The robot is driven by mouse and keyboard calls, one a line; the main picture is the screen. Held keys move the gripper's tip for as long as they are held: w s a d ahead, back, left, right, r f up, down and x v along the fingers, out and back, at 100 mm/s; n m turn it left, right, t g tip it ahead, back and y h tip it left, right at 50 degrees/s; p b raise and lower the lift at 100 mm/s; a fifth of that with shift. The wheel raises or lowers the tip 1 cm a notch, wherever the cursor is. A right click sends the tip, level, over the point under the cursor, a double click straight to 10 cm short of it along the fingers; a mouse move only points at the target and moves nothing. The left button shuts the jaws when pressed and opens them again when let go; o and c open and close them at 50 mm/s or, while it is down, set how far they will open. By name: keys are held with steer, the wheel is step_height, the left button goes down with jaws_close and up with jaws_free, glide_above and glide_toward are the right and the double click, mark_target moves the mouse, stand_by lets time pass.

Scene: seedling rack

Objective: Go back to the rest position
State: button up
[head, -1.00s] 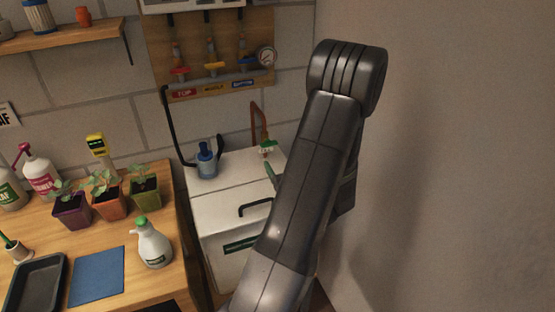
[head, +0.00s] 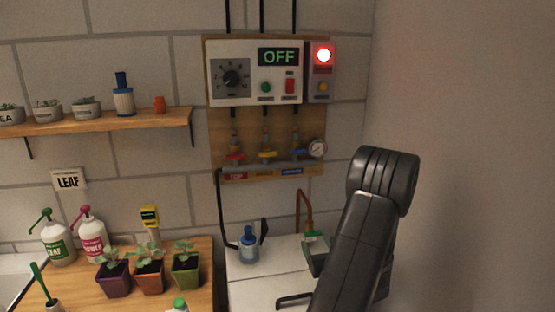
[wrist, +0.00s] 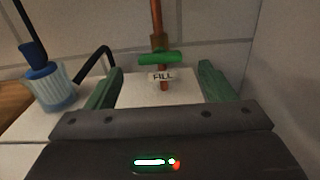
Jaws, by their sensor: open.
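My gripper (wrist: 160,69) shows in the wrist view with its two green fingers wide apart and nothing between them. Beyond the fingers is a copper pipe (wrist: 157,20) with a green tap handle (wrist: 160,58) and a white FILL tag (wrist: 163,76). The fingers look apart from the tap. In the head view my dark arm rises at the lower right and hides most of the gripper; the copper pipe (head: 300,205) stands just left of it.
A blue-capped bottle (head: 248,246) stands on the white cabinet (head: 262,292). A control panel (head: 255,72) reads OFF beside a lit red lamp (head: 323,55). Potted seedlings (head: 150,275) stand on the wooden bench at left. A plain wall (head: 470,150) closes the right side.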

mark_target(314, 236)
steer(key=w+p, duration=0.1)
steer(key=w, duration=0.2)
steer(key=w+a, duration=0.1)
steer(key=w, duration=0.3)
steer(key=shift+a+p, duration=0.2)
steer(key=shift+p, duration=0.2)
steer(key=shift+s+f, duration=0.1)
steer(key=shift+s, duration=0.1)
